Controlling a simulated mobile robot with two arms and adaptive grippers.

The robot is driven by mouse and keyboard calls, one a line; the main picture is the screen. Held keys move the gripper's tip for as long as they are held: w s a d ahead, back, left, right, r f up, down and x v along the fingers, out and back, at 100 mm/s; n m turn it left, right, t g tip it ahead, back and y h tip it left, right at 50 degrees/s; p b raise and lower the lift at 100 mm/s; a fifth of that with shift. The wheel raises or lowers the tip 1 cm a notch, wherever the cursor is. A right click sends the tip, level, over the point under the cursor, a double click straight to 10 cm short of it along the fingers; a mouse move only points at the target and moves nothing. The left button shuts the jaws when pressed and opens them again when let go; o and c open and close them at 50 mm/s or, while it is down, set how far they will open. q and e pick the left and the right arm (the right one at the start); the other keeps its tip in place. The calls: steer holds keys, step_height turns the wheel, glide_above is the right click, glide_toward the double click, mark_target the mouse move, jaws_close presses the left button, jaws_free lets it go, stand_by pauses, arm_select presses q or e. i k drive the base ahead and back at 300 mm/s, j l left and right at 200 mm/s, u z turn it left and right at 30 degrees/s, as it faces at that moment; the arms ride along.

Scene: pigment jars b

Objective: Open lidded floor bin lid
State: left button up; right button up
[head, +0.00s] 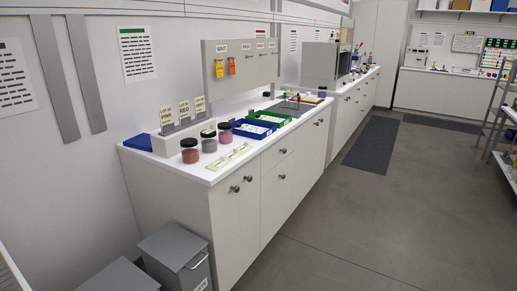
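A grey lidded floor bin (174,243) stands on the floor at the lower left, against the near end of the white counter. Its lid looks shut and flat on top. A light bar handle (197,260) shows on its right side, with a partly cut-off label below it. A second grey box-like top (118,277) is beside it, nearer to me and cut off by the bottom edge; I cannot tell whether it is another bin. Neither of my grippers is in view.
The white counter (232,215) holds dark-lidded pigment jars (190,154), a blue tray (252,130) and a green tray (270,118). Open grey floor (345,245) lies to the right, with a dark mat (370,143) farther back. A shelf rack (497,130) stands at far right.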

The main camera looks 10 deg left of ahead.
mark_target(172, 246)
steer(key=i+u, duration=0.25)
steer(key=i, duration=0.25)
steer(key=i+l+u, duration=0.2)
steer(key=i, duration=0.3)
steer(key=i+l+u, duration=0.25)
steer(key=i, duration=0.2)
